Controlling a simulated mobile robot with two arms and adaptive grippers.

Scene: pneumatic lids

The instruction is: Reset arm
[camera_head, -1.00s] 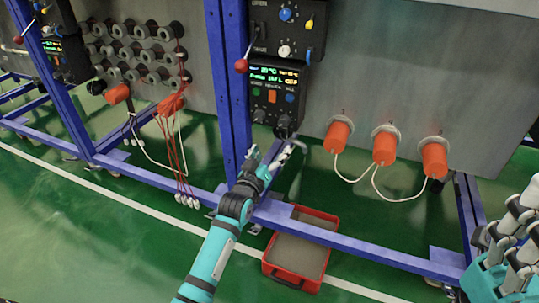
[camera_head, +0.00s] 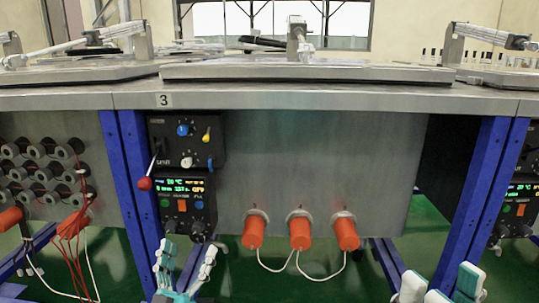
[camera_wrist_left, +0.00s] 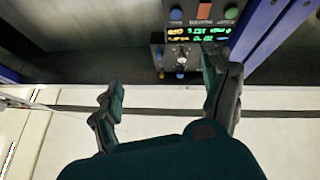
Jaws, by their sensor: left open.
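My left gripper (camera_head: 187,262) is at the lower left in the head view, in front of the blue frame and below the control panel (camera_head: 184,205). Its fingers are spread and nothing is between them. In the left wrist view the two fingers (camera_wrist_left: 165,88) stand apart, with the panel's lit display and knobs beyond them. My right gripper (camera_head: 440,287) shows only its fingertips at the bottom right edge; they stand apart with nothing seen between them. The rest of my right arm is out of view.
A steel table (camera_head: 300,97) with clamped lids runs across above the panel. A red-knobbed lever (camera_head: 145,183) sticks out at its left. Orange plugs (camera_head: 300,231) with white cables hang at the middle. Blue posts (camera_head: 476,195) stand at the sides.

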